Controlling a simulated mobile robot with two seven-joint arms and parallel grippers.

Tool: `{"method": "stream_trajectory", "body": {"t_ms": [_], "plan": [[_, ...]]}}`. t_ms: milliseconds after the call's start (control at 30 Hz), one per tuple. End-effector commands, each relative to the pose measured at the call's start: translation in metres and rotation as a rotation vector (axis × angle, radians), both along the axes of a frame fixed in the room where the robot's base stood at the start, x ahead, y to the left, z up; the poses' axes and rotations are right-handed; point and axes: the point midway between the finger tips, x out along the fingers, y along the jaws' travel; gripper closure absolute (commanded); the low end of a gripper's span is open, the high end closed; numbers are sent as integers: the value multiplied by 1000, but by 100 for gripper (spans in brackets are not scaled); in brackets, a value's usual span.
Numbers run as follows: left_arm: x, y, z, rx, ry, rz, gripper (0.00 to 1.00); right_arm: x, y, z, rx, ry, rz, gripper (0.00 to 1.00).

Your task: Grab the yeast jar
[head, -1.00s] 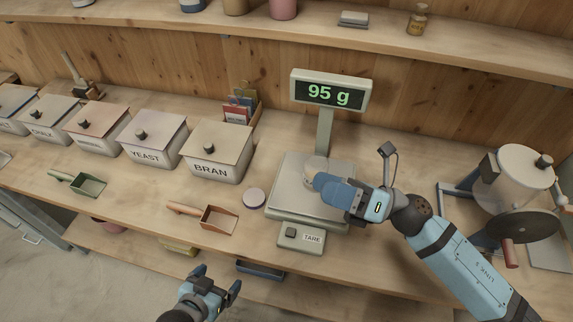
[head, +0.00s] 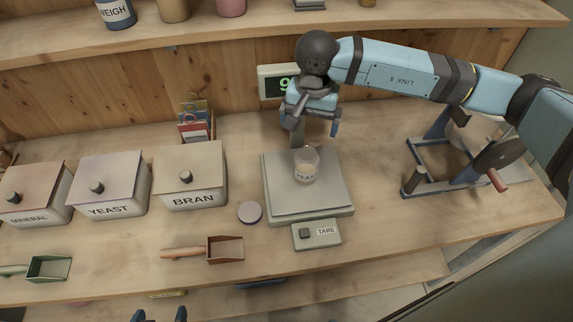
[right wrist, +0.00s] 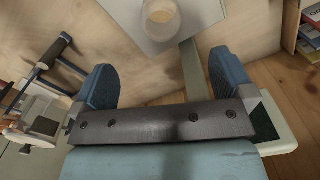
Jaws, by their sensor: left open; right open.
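The yeast jar (head: 306,166) is a small clear jar with pale contents and a YEAST label. It stands upright on the scale's plate (head: 285,205) in the head view. It also shows at the top of the right wrist view (right wrist: 161,18), with its mouth uncovered. My right gripper (head: 308,128) is open and empty, above and behind the jar, in front of the scale display. In the right wrist view the jar lies beyond the open fingers (right wrist: 165,82), not between them. My left gripper (head: 160,316) shows only its fingertips at the bottom edge, open, well away from the jar.
A round lid (head: 250,212) lies left of the scale. A scoop with an orange handle (head: 224,249) and a green scoop (head: 48,268) lie in front of the bins. The bran bin (head: 193,177) stands left. A mill with a crank (head: 494,156) stands right. The display (head: 272,84) is partly hidden.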

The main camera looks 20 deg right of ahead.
Motion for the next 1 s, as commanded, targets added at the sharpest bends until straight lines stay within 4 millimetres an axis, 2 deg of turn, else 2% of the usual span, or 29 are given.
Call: {"method": "stream_trajectory", "body": {"t_ms": [167,400,500,733,1000], "plan": [[0,-2,5,-3,1,0,7,1,-5,-15,-23,-4,5,0],[-1,-4,14,-6,0,0,7,1,-4,-62,-20,-3,4,0],[-1,-2,16,-4,-2,2,7,1,-4,-76,-19,-4,5,0],[-1,2,21,2,0,8,7,2,-3,-91,-18,-4,4,0],[-1,5,34,6,-4,14,7,4,-1,-130,-17,-4,4,0]]}}
